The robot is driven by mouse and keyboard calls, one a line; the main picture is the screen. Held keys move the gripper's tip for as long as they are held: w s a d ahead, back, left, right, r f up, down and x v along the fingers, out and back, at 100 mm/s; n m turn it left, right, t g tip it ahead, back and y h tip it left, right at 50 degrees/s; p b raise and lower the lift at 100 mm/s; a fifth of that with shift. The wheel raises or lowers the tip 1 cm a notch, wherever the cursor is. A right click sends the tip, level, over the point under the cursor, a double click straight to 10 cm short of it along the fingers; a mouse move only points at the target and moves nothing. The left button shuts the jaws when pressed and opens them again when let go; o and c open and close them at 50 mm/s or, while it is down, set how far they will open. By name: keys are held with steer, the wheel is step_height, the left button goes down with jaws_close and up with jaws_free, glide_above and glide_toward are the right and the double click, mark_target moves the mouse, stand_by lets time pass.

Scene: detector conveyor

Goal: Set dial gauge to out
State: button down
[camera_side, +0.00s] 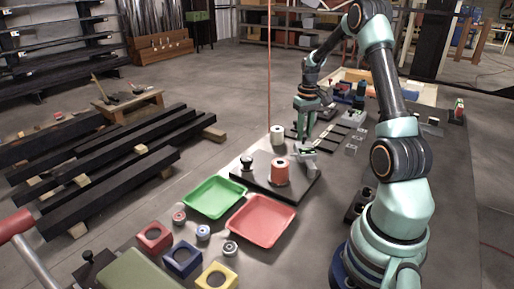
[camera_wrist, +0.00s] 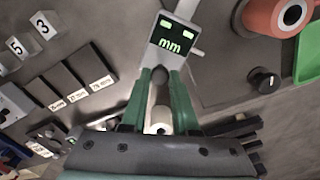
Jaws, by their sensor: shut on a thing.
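The dial gauge (camera_wrist: 175,38) is a grey block with green lit displays and "mm" on its face, just beyond my fingertips in the wrist view. In the side view the gauge (camera_side: 307,151) stands at the far right corner of a dark plate. My gripper (camera_wrist: 164,78) has its two green fingers closed on the grey part of the gauge nearest me; the fingers hide part of it. In the side view my gripper (camera_side: 303,134) points down right behind the gauge. The exact grip there is too small to tell.
An orange cylinder (camera_side: 281,172), a white cylinder (camera_side: 277,135) and a black knob (camera_side: 247,163) stand at the dark plate (camera_side: 262,184). Green (camera_side: 214,197) and red (camera_side: 262,221) trays lie in front. Labelled dark blocks (camera_wrist: 70,85) and numbered blocks (camera_wrist: 17,47) lie left in the wrist view.

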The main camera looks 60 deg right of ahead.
steer(key=c, duration=0.7)
jaws_free()
steer(key=shift+d, duration=0.1)
steer(key=shift+r, duration=0.1)
step_height(320, 180, up, 12)
